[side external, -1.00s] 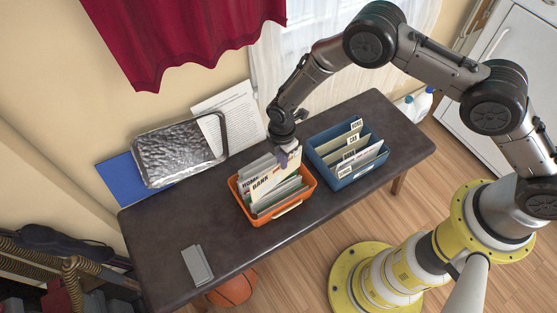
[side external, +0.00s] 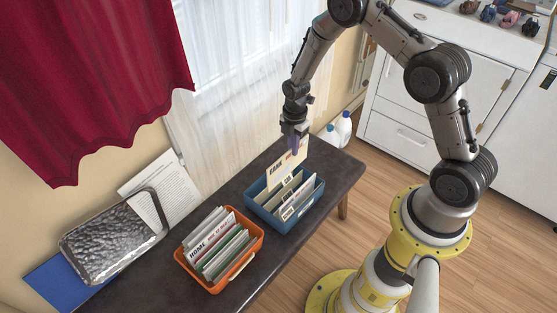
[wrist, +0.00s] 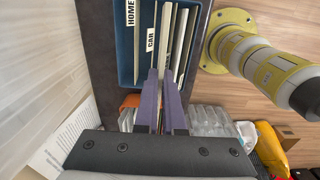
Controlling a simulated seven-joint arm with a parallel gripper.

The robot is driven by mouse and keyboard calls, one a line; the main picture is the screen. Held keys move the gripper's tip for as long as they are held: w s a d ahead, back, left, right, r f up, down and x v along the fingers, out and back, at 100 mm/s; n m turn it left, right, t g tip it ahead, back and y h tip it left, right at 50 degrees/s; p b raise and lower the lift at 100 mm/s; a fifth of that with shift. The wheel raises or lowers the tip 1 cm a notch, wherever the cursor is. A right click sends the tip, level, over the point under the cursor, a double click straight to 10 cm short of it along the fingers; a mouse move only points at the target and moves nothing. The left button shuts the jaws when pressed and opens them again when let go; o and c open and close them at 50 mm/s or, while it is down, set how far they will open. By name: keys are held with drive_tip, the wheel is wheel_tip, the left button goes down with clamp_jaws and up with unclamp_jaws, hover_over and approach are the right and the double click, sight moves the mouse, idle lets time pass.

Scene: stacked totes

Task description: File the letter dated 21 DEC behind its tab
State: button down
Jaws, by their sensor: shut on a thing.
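My gripper (side external: 295,143) is shut on a cream letter (side external: 277,174) marked BANK, held upright above the far part of the blue tote (side external: 262,209). Smaller print on the letter is unreadable, so I cannot tell its date. The blue tote holds several upright cards with tabs; in the wrist view the HOME tab (wrist: 130,13) and CAR tab (wrist: 151,41) are legible. There the purple fingers (wrist: 160,82) hide part of the cards, and the letter is edge-on. I cannot tell whether its lower edge is inside the tote.
An orange tote (side external: 222,283) with several upright cards, one marked HOME, stands nearer on the dark table (side external: 325,181). A textured metal tray (side external: 112,240), a printed sheet (side external: 173,195) and a blue folder (side external: 55,284) lie at the left.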

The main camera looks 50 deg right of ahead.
sight(292, 170)
drive_tip(key=shift+d+f, duration=0.1)
drive_tip(key=shift+f, duration=6.15)
drive_tip(key=c, duration=0.9)
unclamp_jaws()
drive_tip(key=shift+c, duration=0.2)
drive_tip(key=shift+r, duration=0.15)
wheel_tip(292, 170, up, 14)
drive_tip(key=shift+f, duration=0.2)
